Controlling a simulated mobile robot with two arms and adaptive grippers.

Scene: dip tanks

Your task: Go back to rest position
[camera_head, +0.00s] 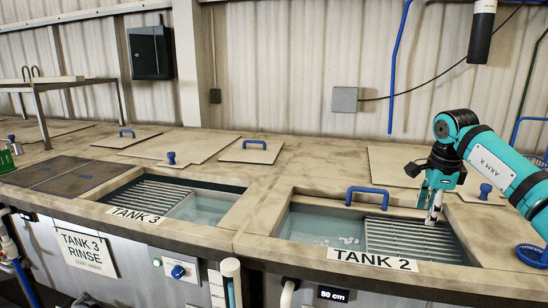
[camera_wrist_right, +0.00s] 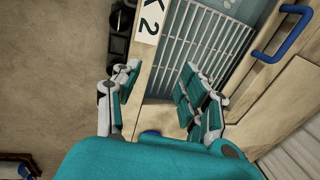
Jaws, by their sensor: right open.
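My right gripper (camera_head: 434,216) is over the right side of tank 2 (camera_head: 310,222), pointing down. In the right wrist view its two fingers (camera_wrist_right: 160,95) are spread wide with nothing between them. Below them show the tank's front rim and the metal grate (camera_wrist_right: 190,50), which also lies in the right part of tank 2 in the head view (camera_head: 400,240). Small pale pieces (camera_head: 347,240) lie in the water left of the grate. My left gripper does not show.
Tank 3 (camera_head: 205,208), with its own grate, is to the left. A blue handle (camera_head: 367,190) stands behind tank 2. Lids with blue handles (camera_head: 250,152) lie on the worktop. A dark cylinder (camera_head: 481,35) hangs at upper right. A blue basket (camera_head: 530,135) is at the right edge.

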